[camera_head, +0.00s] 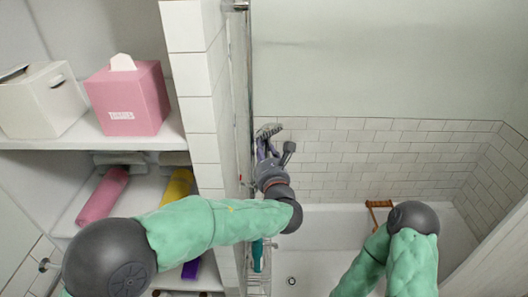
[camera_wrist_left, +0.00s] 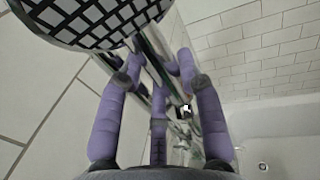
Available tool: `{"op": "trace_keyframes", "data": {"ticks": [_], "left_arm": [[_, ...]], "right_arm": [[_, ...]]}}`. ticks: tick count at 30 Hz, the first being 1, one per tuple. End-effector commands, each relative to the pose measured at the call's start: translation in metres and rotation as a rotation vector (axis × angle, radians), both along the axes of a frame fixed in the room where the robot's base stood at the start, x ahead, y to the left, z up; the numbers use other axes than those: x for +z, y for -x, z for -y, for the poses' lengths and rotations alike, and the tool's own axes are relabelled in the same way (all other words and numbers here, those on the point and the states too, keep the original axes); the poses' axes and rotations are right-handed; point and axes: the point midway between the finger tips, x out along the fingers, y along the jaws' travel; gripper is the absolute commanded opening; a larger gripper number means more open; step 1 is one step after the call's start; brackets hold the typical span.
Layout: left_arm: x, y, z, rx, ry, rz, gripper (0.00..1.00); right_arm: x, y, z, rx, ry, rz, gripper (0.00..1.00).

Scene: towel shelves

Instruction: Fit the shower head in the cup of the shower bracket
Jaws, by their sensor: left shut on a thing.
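The shower head (camera_head: 268,130) is a grey disc beside the tiled wall end, at the tip of my left gripper (camera_head: 264,152). In the left wrist view its round face with a dark grid (camera_wrist_left: 90,18) fills the upper left. My left gripper's purple fingers (camera_wrist_left: 155,85) are closed around its handle, which is mostly hidden by them. Chrome bars run behind the fingers. I cannot make out the cup of the shower bracket in either view.
The tiled wall end (camera_head: 203,110) and a chrome rail (camera_head: 246,75) stand close left of my left gripper. Shelves at left hold a pink tissue box (camera_head: 128,100), a white box (camera_head: 42,100) and rolled towels. The bathtub (camera_head: 335,217) is below, with a brown wooden item (camera_head: 379,208).

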Motion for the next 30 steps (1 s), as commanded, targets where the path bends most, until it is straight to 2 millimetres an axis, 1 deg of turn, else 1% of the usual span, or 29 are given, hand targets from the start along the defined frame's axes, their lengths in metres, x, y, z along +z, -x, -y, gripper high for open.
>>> {"op": "trace_keyframes", "data": {"ticks": [30], "left_arm": [[-0.022, 0.000, 0.000, 0.000, 0.001, 0.002, 0.00]], "right_arm": [[-0.021, 0.000, 0.000, 0.000, 0.000, 0.000, 0.60]]}}
